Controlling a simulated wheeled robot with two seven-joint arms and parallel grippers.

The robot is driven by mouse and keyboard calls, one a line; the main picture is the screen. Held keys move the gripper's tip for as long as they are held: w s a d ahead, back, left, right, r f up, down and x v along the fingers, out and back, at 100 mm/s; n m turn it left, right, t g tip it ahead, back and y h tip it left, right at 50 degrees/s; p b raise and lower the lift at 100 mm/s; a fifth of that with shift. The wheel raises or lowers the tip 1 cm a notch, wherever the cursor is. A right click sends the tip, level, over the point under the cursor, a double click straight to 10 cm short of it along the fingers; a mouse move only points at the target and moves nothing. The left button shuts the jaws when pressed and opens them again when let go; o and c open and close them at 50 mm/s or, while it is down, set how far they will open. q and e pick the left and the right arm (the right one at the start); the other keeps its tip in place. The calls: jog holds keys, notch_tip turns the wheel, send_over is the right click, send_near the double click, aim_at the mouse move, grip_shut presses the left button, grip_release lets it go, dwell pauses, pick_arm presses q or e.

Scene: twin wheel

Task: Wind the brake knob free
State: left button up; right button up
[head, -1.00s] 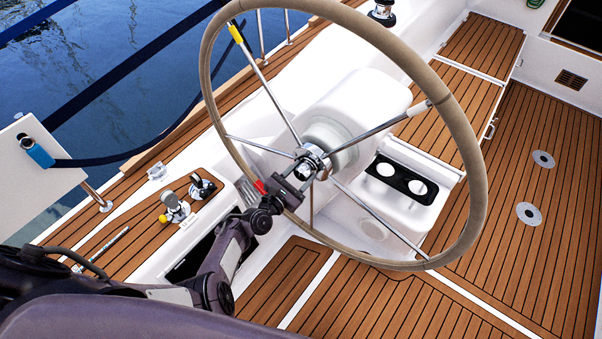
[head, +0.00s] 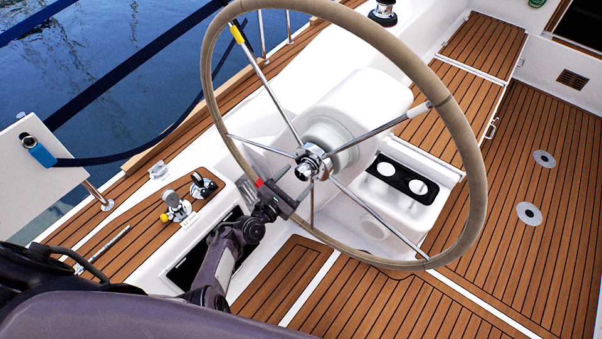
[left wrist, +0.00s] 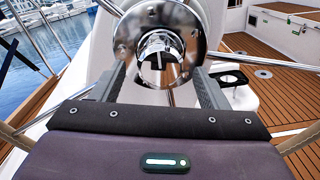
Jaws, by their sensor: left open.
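The brake knob (head: 305,172) is a shiny chrome knob at the hub of the steering wheel (head: 473,125). In the left wrist view the knob (left wrist: 160,57) is near the top middle, in front of a polished round hub plate, with a pale vertical mark on its face. My left gripper (head: 291,187) is open and empty, just below and left of the knob in the head view, with a small gap between them. In the left wrist view its two fingers (left wrist: 159,75) stand apart, one on each side of the knob's lower part. My right gripper is not in view.
The wheel's thin chrome spokes and tan rim surround my left gripper. A white pedestal (head: 365,100) stands behind the wheel. The teak cockpit floor (head: 540,190) at right is clear.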

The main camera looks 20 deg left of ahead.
pick_arm(q)
jog(key=v, duration=0.4)
jog(key=shift+s+a, duration=0.1)
jog(key=shift+s, duration=0.25)
jog(key=s+d+f+m+g+y, duration=0.15)
jog(key=s+f+m+g, duration=0.25)
jog(key=s+f+m, duration=0.55)
jog(key=s+d+f+m+g, duration=0.3)
jog(key=s+f+m+g, duration=0.25)
jog(key=f, duration=0.65)
jog(key=s+a+f+m+g+y, duration=0.1)
jog(key=s+a+f+m+g, duration=0.1)
jog(key=s+m, duration=0.3)
jog(key=s+a+f+m+g+y, duration=0.2)
jog(key=s+f+m, duration=0.3)
jog(key=s, duration=0.8)
jog(key=s+a+f+m+g+y, duration=0.1)
jog(key=s+a+f+m+g, duration=0.1)
jog(key=s+m, duration=0.4)
jog(key=s+a+f, duration=0.1)
jog(key=s+f, duration=0.1)
jog(key=s, duration=0.1)
jog(key=shift+a+m+y, duration=0.2)
jog(key=shift+m+y, duration=0.1)
jog(key=shift+y, duration=0.05)
